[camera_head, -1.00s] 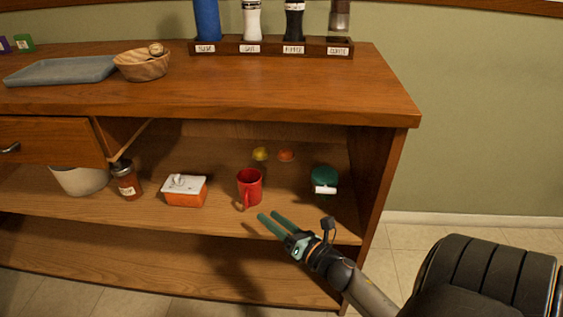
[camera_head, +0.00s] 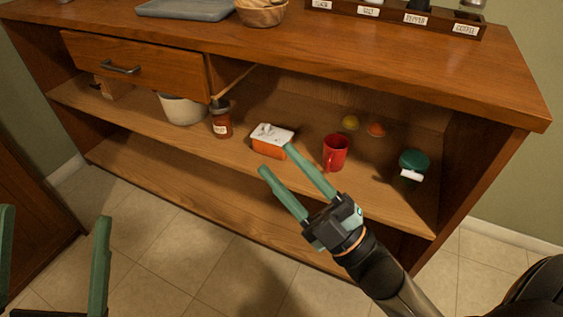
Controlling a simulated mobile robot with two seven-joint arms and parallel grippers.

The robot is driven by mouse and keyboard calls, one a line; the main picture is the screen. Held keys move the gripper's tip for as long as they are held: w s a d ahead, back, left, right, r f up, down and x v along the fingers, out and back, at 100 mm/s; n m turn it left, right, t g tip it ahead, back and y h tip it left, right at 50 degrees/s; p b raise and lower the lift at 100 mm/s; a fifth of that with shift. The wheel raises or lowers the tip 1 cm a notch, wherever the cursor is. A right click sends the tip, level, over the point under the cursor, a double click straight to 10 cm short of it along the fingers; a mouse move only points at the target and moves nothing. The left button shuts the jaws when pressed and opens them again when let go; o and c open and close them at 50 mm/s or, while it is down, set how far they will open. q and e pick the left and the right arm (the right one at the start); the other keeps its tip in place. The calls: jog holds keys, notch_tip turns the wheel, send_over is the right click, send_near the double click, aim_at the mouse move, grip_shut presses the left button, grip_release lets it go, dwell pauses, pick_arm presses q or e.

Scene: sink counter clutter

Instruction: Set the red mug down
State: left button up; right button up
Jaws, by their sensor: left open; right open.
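The red mug (camera_head: 336,152) stands upright on the middle shelf of the wooden cabinet, its handle toward the front. My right gripper (camera_head: 277,160) is open and empty, in front of the shelf. Its fingers point up and left toward the orange box, and one finger passes just left of the mug; I cannot tell whether it touches anything. My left gripper (camera_head: 55,225) is at the lower left edge, open and empty, partly cut off, far from the mug.
A drawer (camera_head: 135,68) is above left.

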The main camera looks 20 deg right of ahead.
jog(key=s+a+r+m+y, duration=0.3)
jog(key=s+r+m, duration=0.2)
jog(key=r, duration=0.1)
jog(key=shift+r, duration=0.2)
jog(key=shift+w, duration=0.1)
pick_arm(q)
jog(key=w+a+f+n+g+y+p, duration=0.3)
jog(key=w+n+y+p, duration=0.5)
jog(key=p, duration=1)
pick_arm(e)
jog(key=w+d+f+m+g+h, duration=0.2)
jog(key=w+f+m+g+h, duration=0.1)
jog(key=w+m+h, duration=0.5)
pick_arm(q)
jog(key=s+a+f+n+g+y+p, duration=0.1)
jog(key=s+f+g+y+p, duration=0.3)
jog(key=p, duration=1.3)
jog(key=s+a+f+g, duration=0.1)
jog(key=s+f+g, duration=0.3)
jog(key=s+g, duration=0.1)
jog(key=shift+s+f+n+y, duration=0.15)
jog(key=shift+s+n+y, duration=0.15)
jog(key=shift+s+y, duration=0.15)
pick_arm(e)
jog(key=s+d+f+m+g+h, duration=0.1)
jog(key=s+d+f+g+h, duration=0.2)
jog(key=s+f+g, duration=0.5)
jog(key=shift+s+f+m+g+h, duration=0.15)
jog(key=shift+s+m+g+h, duration=0.25)
jog(key=shift+s+h, duration=0.5)
